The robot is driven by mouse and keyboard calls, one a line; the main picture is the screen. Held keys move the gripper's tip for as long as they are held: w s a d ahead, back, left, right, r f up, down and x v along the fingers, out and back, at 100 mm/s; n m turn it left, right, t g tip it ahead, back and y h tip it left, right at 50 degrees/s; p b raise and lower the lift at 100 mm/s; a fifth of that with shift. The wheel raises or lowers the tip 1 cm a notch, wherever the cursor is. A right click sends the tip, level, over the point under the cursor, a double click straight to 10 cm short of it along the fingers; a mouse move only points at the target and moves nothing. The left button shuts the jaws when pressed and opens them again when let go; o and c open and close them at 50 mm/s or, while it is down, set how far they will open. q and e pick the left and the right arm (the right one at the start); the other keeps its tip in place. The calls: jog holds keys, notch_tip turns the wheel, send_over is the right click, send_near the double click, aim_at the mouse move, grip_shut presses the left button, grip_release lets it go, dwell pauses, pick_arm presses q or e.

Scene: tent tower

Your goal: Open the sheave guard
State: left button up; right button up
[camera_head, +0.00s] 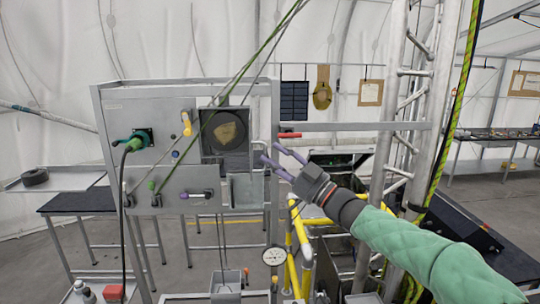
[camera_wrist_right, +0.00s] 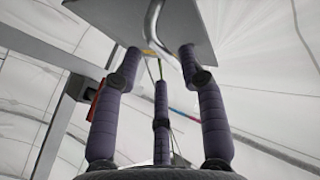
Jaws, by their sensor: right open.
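A grey upright panel (camera_head: 130,116) stands left of centre in the head view. It has a square dark opening with a round dark sheave (camera_head: 224,132) and a tan patch inside. I cannot tell for sure which part is the sheave guard. My right gripper (camera_head: 270,153) has its purple fingers apart at the panel's right edge, right of the opening. In the right wrist view, the gripper's fingers (camera_wrist_right: 160,62) are spread below a flat grey plate (camera_wrist_right: 200,25) with a bent metal handle (camera_wrist_right: 152,28). The handle lies between the fingertips; contact is unclear. My left gripper is out of view.
Green ropes (camera_head: 245,72) run up from the panel. A red lever (camera_head: 289,135) sits just above the right gripper. A metal lattice mast (camera_head: 392,110) stands right of it, with yellow rails (camera_head: 303,250) and a round gauge (camera_head: 274,256) below.

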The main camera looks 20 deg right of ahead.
jog(key=v, duration=0.9)
jog(key=shift+d+f, duration=0.2)
jog(key=shift+d, duration=0.05)
